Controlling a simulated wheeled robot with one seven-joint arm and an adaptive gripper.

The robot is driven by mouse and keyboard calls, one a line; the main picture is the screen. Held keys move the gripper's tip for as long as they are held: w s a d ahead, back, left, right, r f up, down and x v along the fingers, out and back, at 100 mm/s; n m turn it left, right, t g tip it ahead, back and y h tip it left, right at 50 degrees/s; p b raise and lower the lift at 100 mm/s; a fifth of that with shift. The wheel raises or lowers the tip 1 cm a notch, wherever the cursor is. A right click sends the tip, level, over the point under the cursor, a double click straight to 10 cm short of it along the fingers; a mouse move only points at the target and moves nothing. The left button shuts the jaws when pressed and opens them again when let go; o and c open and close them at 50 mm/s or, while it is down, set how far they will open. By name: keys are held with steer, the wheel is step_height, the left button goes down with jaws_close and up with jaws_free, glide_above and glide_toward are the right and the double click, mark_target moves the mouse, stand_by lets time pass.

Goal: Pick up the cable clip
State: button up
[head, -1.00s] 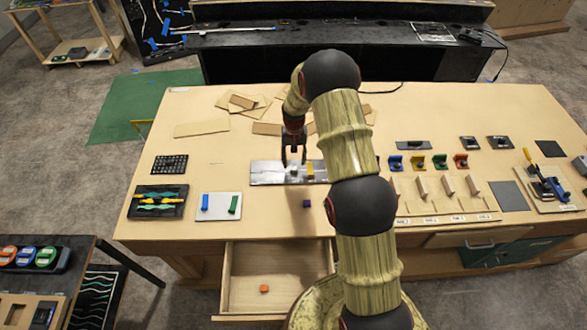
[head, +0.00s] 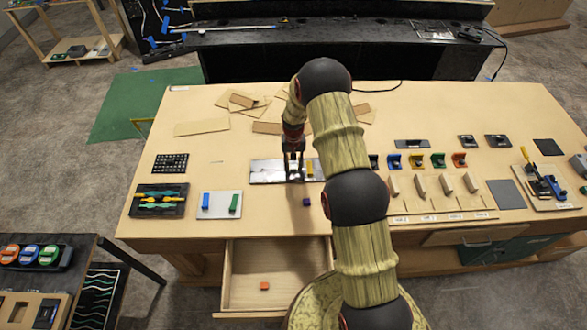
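My gripper (head: 293,170) points down over the metal plate (head: 263,173) near the middle of the bench. Its two dark fingers are at or just above the plate, with a narrow gap between them. A small pale piece, possibly the cable clip, was visible there earlier; the fingers now mostly cover that spot. I cannot tell whether they touch or hold it. A yellow block (head: 310,168) stands on the plate just right of the fingers, partly beside my arm.
A purple cube (head: 306,202) lies in front of the plate. A white board (head: 219,212) with blue and green pieces is to the left. An open drawer (head: 275,293) below holds an orange piece (head: 264,286). Coloured holders (head: 416,160) stand to the right.

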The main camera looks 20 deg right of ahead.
steer(key=c, duration=0.3)
steer(key=shift+r, duration=0.15)
steer(key=shift+c, duration=0.2)
